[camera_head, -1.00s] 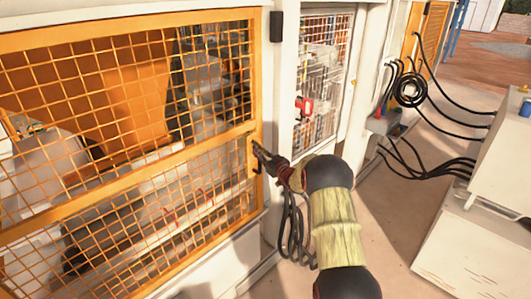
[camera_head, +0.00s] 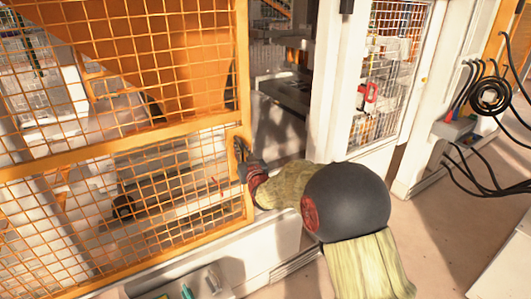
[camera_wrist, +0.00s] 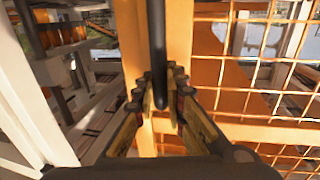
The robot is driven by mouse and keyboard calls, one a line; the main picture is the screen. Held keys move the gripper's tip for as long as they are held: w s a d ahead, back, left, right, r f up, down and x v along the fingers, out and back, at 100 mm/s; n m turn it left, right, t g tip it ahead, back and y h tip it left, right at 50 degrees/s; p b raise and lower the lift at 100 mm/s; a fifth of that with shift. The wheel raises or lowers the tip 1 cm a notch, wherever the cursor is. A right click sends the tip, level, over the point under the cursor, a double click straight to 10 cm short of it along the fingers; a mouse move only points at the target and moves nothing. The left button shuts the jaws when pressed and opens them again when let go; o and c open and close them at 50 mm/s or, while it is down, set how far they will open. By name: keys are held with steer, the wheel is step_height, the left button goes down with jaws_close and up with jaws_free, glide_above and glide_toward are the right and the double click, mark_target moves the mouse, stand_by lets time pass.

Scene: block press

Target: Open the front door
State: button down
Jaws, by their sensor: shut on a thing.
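The front door (camera_head: 110,148) is an orange-framed mesh panel filling the left of the head view. Its right edge stands apart from the white post (camera_head: 326,75), with an open gap between them. My gripper (camera_head: 241,160) reaches in from the right at the door's right upright. In the wrist view my gripper (camera_wrist: 161,92) is shut around the door's black vertical handle (camera_wrist: 159,45), on the orange upright (camera_wrist: 180,30). In the head view the handle is mostly hidden by the fingers.
Through the gap a dark machine platform (camera_head: 285,92) shows. A mesh side panel (camera_head: 393,60) with a red device stands right of the post. Black cables (camera_head: 490,95) hang at the far right. Bare floor (camera_head: 420,225) lies beside my arm.

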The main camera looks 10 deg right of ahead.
steer(key=s+a+b, duration=0.1)
steer(key=a, duration=0.4)
steer(key=s+a, duration=0.2)
steer(key=a, duration=0.3)
steer(key=s+a+b, duration=0.1)
steer(key=s+a, duration=0.1)
steer(key=a, duration=0.2)
steer(key=shift+s+a+b, duration=0.2)
steer(key=shift+a+b, duration=0.1)
steer(key=shift+a, duration=0.1)
steer(key=c, duration=2)
jaws_free()
steer(key=shift+c, duration=0.2)
steer(key=shift+o, duration=0.7)
steer(key=s, duration=0.4)
steer(key=s+d, duration=0.1)
steer(key=s, duration=0.3)
steer(key=s+d, duration=0.1)
steer(key=s, duration=0.2)
steer(key=shift+s, duration=0.4)
